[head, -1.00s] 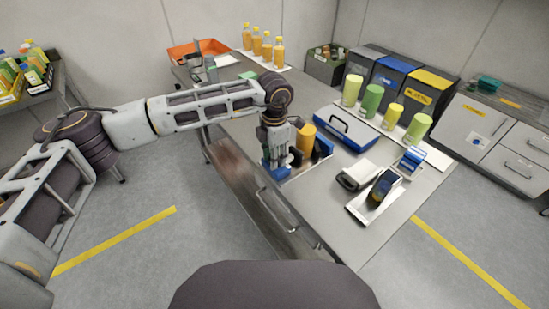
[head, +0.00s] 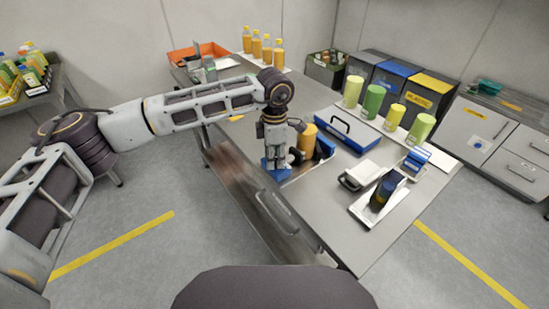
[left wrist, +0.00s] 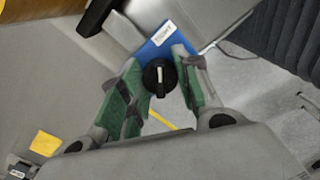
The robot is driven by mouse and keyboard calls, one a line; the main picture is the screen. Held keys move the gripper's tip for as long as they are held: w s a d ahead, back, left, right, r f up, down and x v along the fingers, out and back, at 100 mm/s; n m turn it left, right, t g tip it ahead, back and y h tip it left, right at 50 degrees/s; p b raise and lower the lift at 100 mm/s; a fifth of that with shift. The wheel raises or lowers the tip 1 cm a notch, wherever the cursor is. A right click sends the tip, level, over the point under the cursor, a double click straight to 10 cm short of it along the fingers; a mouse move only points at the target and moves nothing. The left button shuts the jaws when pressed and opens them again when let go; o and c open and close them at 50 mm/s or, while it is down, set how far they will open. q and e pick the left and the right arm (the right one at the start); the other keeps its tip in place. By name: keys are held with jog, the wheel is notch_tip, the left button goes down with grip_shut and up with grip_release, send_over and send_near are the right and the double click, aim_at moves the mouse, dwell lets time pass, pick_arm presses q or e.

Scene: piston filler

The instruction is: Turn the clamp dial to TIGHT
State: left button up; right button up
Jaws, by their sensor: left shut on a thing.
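The clamp dial (left wrist: 160,77) is a round black knob with a white mark, on a blue block (left wrist: 152,48) with a white label (left wrist: 165,33) that seems to read TIGHT. The mark runs roughly up and down in the left wrist view. My left gripper (left wrist: 163,84) is shut on the dial, a green-padded finger on each side. In the head view my left gripper (head: 276,163) points down at the blue block (head: 281,174) at the table's near edge and hides the dial. My right gripper is out of view.
An orange cylinder (head: 307,138) stands close to the right of my left gripper. A blue case (head: 347,130), a small white device (head: 360,176) and a tray with a dark device (head: 383,190) lie further right. Bottles (head: 266,50) stand at the back.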

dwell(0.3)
pick_arm(q)
jog(key=shift+m, duration=0.3)
jog(key=o, duration=1)
notch_tip(320, 180, up, 12)
dwell(0.9)
dwell(0.4)
